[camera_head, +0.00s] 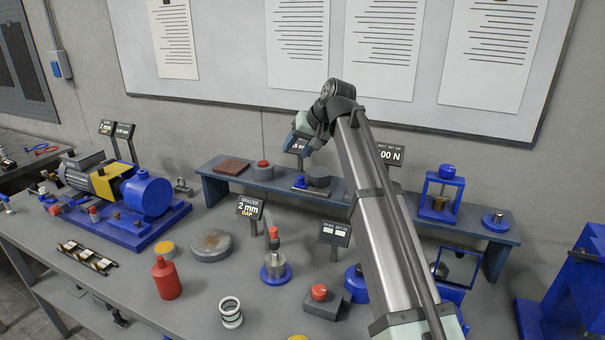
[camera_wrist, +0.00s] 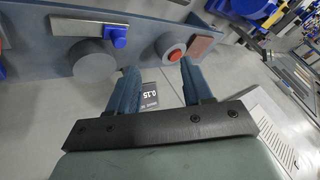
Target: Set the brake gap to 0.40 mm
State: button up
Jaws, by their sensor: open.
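My gripper (camera_head: 300,137) is raised above the back shelf, with its blue fingers apart and nothing between them. The open fingers also show in the wrist view (camera_wrist: 158,68). A small dark sign reading 0.15 (camera_wrist: 149,97) shows between the fingers in the wrist view; in the head view the gripper partly covers a sign (camera_head: 298,147) there. A grey disc (camera_head: 318,176) with a blue block (camera_head: 300,184) beside it sits on the shelf below; the disc (camera_wrist: 92,60) and block (camera_wrist: 117,36) show in the wrist view. I cannot tell which part is the brake gap adjuster.
The shelf (camera_head: 225,181) also holds a red-centred grey disc (camera_head: 263,171) and a brown plate (camera_head: 231,166). A "2 mm gap" spacer sign (camera_head: 250,207), a red bottle (camera_head: 167,278) and a blue-based pump (camera_head: 148,193) stand on the bench. My arm hides part of the bench.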

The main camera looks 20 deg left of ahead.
jog(key=w+a+r+m+h, duration=0.1)
jog(key=w+a+r+h, duration=0.15)
jog(key=a, duration=0.35)
jog(key=m+g+h, duration=0.2)
jog(key=m+h, duration=0.3)
jog(key=m, duration=0.9)
send_near(301, 177)
notch_tip(301, 177, down, 9)
jog(key=shift+w+d+r, duration=0.1)
jog(key=shift+r, duration=0.05)
jog(key=shift+c, duration=0.5)
grip_shut()
